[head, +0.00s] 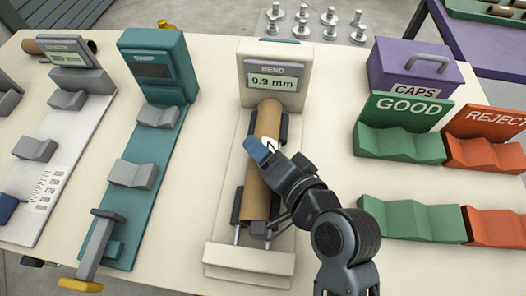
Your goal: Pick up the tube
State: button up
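A brown cardboard tube (255,190) lies lengthwise on the rollers of the BEND gauge (250,258), whose display reads 0.9 mm. My gripper (260,151) reaches in from the lower right and is over the upper half of the tube, hiding part of it. One blue fingertip shows. The gap between the fingers is hidden, and I cannot tell whether they touch the tube. Another brown tube end (31,47) shows behind the LENGTH gauge (62,168) at the far left.
A teal STAMP station (150,140) stands left of the BEND gauge. Green GOOD cradles (405,146) and orange REJECT cradles (485,155) are empty on the right. A purple CAPS box (400,65) stands behind them. Several metal pegs (329,18) stand at the back.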

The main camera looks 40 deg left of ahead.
jog(key=shift+c, duration=0.3)
jog(key=c, duration=0.8)
